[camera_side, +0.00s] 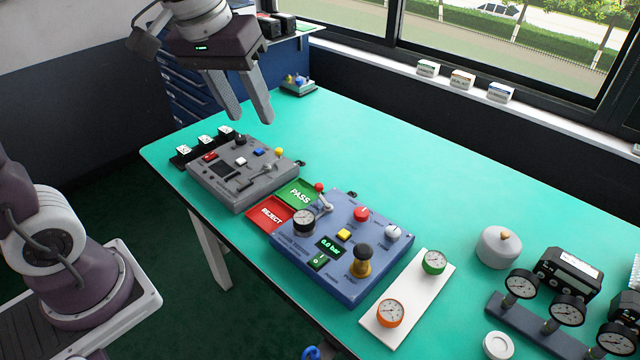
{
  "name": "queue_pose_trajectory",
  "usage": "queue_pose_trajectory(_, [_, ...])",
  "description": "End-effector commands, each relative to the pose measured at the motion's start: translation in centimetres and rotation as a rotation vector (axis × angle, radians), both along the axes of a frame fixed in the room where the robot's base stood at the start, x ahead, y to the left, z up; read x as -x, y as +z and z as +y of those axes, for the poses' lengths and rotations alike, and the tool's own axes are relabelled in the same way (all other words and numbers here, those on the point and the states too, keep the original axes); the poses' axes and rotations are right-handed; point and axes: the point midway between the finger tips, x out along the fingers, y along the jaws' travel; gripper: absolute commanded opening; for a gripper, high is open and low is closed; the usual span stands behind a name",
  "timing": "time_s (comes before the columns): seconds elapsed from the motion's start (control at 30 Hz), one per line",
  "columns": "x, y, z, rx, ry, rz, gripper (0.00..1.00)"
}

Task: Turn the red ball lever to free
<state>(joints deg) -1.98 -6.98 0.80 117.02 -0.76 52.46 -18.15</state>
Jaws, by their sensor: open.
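The red ball lever (319,188) stands at the back left corner of the blue control box (350,282). Its short metal arm rises from the box with the red ball at its upper end. The markings beside it are too small to read. My gripper (249,120) is open and empty, pointing down. It appears high above the table, up and left of the lever in the picture and clear of it.
The blue box also carries a gauge (304,220), a red button (361,213) and a black-topped yellow knob (361,260). A grey box (215,185) stands left, beyond PASS (301,194) and REJECT (270,214) pads. Gauges crowd the right; the table's back middle is clear.

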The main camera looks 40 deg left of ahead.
Motion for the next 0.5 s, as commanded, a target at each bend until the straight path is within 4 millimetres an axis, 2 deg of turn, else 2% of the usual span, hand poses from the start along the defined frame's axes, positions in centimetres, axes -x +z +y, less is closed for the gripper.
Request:
queue_pose_trajectory(0.03, [-3.4,-1.5,0.5,0.019,0.069,0.048,0.42])
queue_pose_trajectory(0.1, [-8.1,-4.4,1.2,0.045,0.180,0.107,0.42])
queue_pose_trajectory(0.17, [-11.7,-7.6,1.9,0.063,0.274,0.154,0.42])
queue_pose_trajectory(0.2, [-13.8,-10.0,2.4,0.072,0.333,0.183,0.42])
queue_pose_trajectory(0.3, [-17.4,-15.8,3.4,0.085,0.459,0.241,0.42])
queue_pose_trajectory(0.4, [-19.1,-20.0,3.9,0.091,0.540,0.278,0.42])
queue_pose_trajectory(0.5, [-19.7,-22.1,4.2,0.092,0.580,0.294,0.42])
